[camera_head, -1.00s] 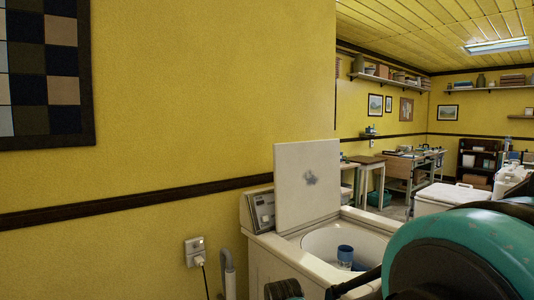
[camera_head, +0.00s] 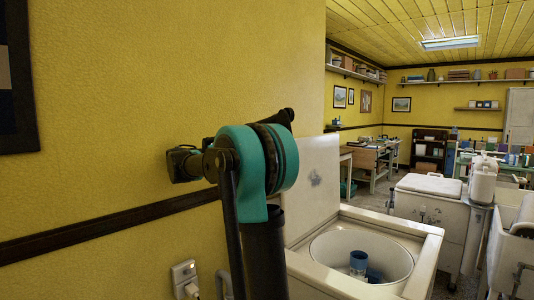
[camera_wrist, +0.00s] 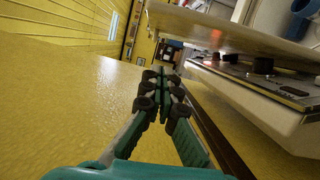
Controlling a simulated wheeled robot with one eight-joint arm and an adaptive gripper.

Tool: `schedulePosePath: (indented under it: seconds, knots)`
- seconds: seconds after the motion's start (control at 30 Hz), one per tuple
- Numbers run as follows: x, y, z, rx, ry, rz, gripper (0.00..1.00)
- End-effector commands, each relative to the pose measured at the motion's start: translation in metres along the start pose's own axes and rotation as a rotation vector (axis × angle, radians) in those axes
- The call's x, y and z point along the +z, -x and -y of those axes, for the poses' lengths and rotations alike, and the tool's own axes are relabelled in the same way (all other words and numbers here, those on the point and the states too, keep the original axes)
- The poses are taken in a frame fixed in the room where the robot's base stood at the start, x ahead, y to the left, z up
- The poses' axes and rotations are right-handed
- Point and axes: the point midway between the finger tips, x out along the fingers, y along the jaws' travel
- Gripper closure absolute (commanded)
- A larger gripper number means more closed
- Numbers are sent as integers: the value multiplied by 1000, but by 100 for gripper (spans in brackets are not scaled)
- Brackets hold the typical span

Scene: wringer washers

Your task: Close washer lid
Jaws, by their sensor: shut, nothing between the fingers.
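The washer (camera_head: 420,240) stands at the lower right of the head view with its tub open. Its white lid (camera_head: 314,175) stands upright at the back of the tub, partly hidden by my arm. The wrist view shows my gripper (camera_wrist: 165,82), shut and empty, with its fingers beside the yellow wall. The lid (camera_wrist: 225,32) appears edge-on at the upper right of that view, and the washer's control panel (camera_wrist: 265,80) lies to the right of the fingers. I see no contact between the fingers and the lid.
The yellow wall (camera_head: 130,110) with its dark rail (camera_head: 100,228) runs close along my arm. An outlet with a plug (camera_head: 184,275) sits low on it. A blue cylinder (camera_head: 358,262) stands in the tub. Another white washer (camera_head: 430,205) stands beyond.

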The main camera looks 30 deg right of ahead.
Motion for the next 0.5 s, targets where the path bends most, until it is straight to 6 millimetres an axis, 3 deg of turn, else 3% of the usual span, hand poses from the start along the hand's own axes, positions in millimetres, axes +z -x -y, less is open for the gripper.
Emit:
schedulePosePath:
  seconds: [0.17, 0.5]
  knots:
    - [0, -20, -1, 4, 0, 4, 100]
    - [1, -87, -1, 2, 0, 5, 100]
